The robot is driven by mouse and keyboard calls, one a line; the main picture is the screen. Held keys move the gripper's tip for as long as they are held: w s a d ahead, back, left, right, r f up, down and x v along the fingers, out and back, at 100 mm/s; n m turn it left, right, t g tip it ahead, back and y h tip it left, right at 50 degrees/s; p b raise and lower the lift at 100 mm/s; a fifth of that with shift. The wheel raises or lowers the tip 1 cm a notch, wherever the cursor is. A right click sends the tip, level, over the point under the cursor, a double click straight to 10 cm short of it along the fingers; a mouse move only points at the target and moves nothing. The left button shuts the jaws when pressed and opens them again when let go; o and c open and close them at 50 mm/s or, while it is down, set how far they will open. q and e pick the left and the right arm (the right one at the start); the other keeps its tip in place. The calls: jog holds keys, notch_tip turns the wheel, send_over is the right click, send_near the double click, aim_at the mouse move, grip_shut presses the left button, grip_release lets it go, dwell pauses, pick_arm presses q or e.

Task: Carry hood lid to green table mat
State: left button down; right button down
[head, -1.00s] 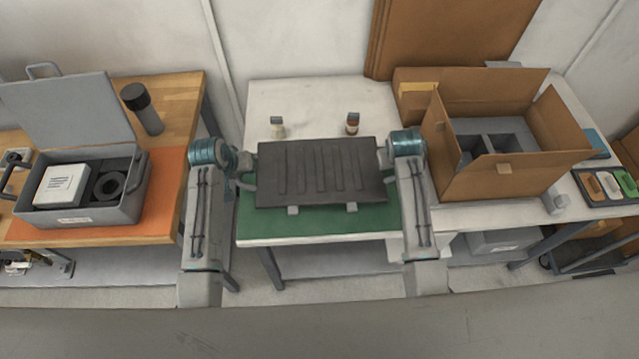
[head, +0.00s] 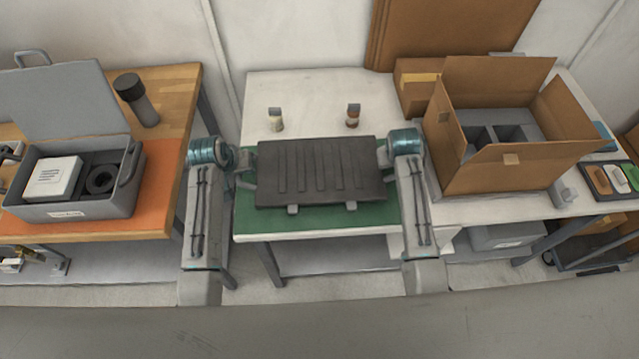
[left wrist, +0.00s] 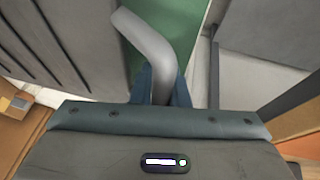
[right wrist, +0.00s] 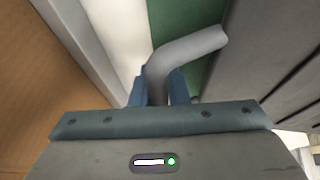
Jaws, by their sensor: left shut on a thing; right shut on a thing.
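The hood lid (head: 318,172) is a dark grey ribbed panel with a bent handle at each side. It is held level between my two arms, over the green table mat (head: 300,221). The mat shows along the lid's near edge; the lid hides much of it. My left gripper (head: 246,174) is shut on the left handle, a grey bent bar in the left wrist view (left wrist: 150,45). My right gripper (head: 386,163) is shut on the right handle, which shows in the right wrist view (right wrist: 185,50). I cannot tell whether the lid touches the mat.
An open cardboard box (head: 510,165) stands close on the right. An open grey case (head: 75,205) sits on an orange mat (head: 160,195) at the left.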

pick_arm(q)
jog(key=shift+f+b, duration=0.7)
jog(key=shift+f, duration=0.05)
pick_arm(e)
jog(key=shift+f, duration=0.75)
pick_arm(q)
jog(key=c, duration=1.4)
grip_release()
pick_arm(e)
jog(key=c, duration=1.4)
grip_release()
pick_arm(q)
jog(key=shift+r, duration=0.1)
pick_arm(e)
jog(key=shift+s+r, duration=0.1)
pick_arm(q)
jog(key=v, duration=1.2)
pick_arm(e)
jog(key=v, duration=1.2)
